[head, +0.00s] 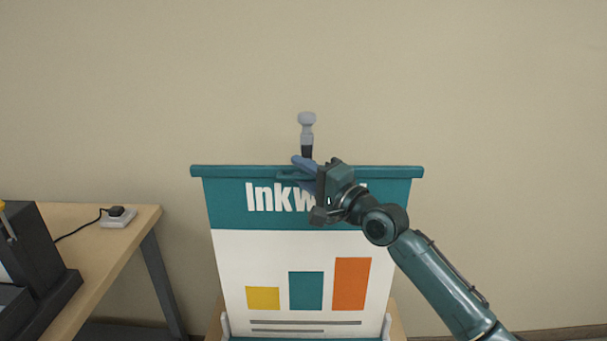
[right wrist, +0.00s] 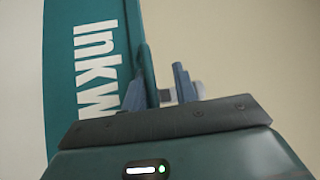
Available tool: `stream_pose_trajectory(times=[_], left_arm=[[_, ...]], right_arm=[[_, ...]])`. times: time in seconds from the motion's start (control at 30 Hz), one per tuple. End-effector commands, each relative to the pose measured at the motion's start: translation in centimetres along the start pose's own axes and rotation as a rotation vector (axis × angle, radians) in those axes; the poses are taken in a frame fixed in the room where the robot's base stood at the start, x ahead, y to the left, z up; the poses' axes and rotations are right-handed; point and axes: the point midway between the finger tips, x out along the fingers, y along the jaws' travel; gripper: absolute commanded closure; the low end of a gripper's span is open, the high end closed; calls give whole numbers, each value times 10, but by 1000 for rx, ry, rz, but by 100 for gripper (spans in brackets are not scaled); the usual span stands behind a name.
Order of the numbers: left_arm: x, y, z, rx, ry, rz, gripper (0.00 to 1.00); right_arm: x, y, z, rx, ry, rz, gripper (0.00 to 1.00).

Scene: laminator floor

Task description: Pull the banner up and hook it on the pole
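The banner (head: 300,255) is pulled up, with a white "Inkw…" heading on teal and coloured bars below. Its teal top rail (head: 390,172) looks level. The pole's grey head (head: 307,120) rises above the rail's middle, with a dark section below it. My right gripper (head: 303,172) is at the middle of the rail, in front of the pole. In the right wrist view its fingers (right wrist: 160,90) stand apart, with the rail edge between them and a gap on one side. The gripper hides the rail's join with the pole, so I cannot tell whether it is hooked. My left gripper is out of view.
A wooden table (head: 85,215) stands at the left with a dark machine (head: 35,255) and a white socket box (head: 119,218) with a plugged black cable. A plain beige wall is behind the banner.

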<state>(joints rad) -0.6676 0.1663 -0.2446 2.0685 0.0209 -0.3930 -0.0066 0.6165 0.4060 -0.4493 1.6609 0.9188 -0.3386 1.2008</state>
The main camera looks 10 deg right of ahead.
Motion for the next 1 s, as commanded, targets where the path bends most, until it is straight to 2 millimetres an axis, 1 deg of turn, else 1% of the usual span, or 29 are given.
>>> stream_pose_trajectory(times=[0.03, 0.07, 0.33, 0.47, 0.57, 0.8, 0.9, 1.0], left_arm=[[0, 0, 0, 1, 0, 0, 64], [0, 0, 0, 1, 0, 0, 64], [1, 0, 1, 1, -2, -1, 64], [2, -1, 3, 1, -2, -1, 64], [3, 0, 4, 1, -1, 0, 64], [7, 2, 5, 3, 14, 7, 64], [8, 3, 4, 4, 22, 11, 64], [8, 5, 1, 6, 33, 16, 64]], right_arm=[[0, -3, -1, -1, 2, -7, 70], [0, -3, -1, -1, 2, -7, 68], [-1, -3, -1, -1, 2, -6, 68], [-13, -1, -1, -1, 2, -6, 68], [-32, -1, 0, -4, 2, -6, 68], [-86, 2, 0, -4, 1, 0, 68], [-105, 2, 0, -3, 1, 1, 68], [-119, 2, -1, -1, 1, 2, 68]])
